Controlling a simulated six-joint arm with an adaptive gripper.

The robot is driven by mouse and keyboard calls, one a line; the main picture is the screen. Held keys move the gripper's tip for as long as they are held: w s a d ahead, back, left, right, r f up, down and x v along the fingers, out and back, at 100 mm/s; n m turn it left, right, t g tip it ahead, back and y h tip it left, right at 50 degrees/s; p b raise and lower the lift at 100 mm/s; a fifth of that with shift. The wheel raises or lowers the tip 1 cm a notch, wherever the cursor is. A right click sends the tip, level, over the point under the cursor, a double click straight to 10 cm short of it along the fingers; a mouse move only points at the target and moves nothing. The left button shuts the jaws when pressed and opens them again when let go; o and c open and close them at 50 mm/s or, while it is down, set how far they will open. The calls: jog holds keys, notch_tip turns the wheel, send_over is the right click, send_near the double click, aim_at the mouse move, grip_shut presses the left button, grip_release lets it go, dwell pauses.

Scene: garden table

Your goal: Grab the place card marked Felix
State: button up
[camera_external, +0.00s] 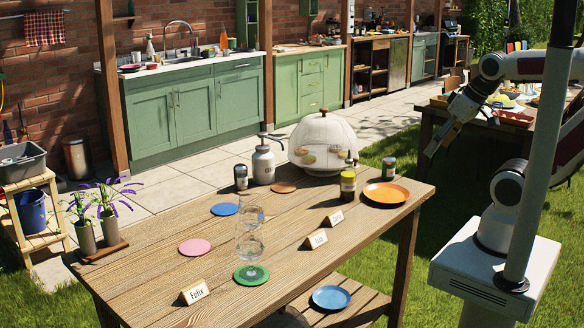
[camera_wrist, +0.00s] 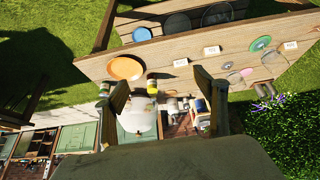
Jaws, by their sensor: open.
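The place card marked Felix (camera_external: 194,292) is a small white tent card near the front left end of the wooden table (camera_external: 150,290). In the wrist view a small white card (camera_wrist: 290,45) at the far right, beside a green coaster, looks like the same one. Two other place cards stand along the table edge, one in the middle (camera_external: 315,239) and one farther right (camera_external: 333,219); their names are hard to read. My gripper (camera_external: 434,148) is open and empty, raised beyond the right end of the table, far from the Felix card.
A green coaster (camera_external: 251,275) lies right of the Felix card. Clear glassware (camera_external: 249,237) stands behind it. A blue plate (camera_external: 331,298) sits on the bench.

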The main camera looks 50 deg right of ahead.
jog(key=w+a+r+n+t+y, duration=0.1)
jog(key=w+a+r+y, duration=0.2)
jog(key=w+a, duration=0.7)
jog(key=w+a+r+n+t+y, duration=0.1)
jog(key=w+a+r+n+y, duration=0.15)
jog(key=w+a, duration=0.75)
jog(key=w+a+f+t+y, duration=0.1)
jog(key=w+a, duration=0.4)
jog(key=a, duration=0.4)
jog(key=w+a+f+t, duration=0.1)
jog(key=w+a, duration=0.4)
jog(key=a, duration=0.4)
jog(key=w+a+f+m+t, duration=0.1)
jog(key=a+f, duration=1.1)
jog(key=a, duration=0.3)
jog(key=s+a+f+h, duration=0.1)
jog(key=s+a+f, duration=0.1)
jog(key=f, duration=0.3)
jog(key=s+a+f+t+h, duration=0.1)
jog(key=s+a+f, duration=0.1)
jog(key=f, duration=0.4)
jog(key=s+a+f+h, duration=0.2)
jog(key=s+a+f, duration=0.1)
jog(key=f, duration=0.3)
jog(key=shift+s+f, duration=0.2)
jog(key=shift+s, duration=0.6)
jog(key=shift+w, duration=0.1)
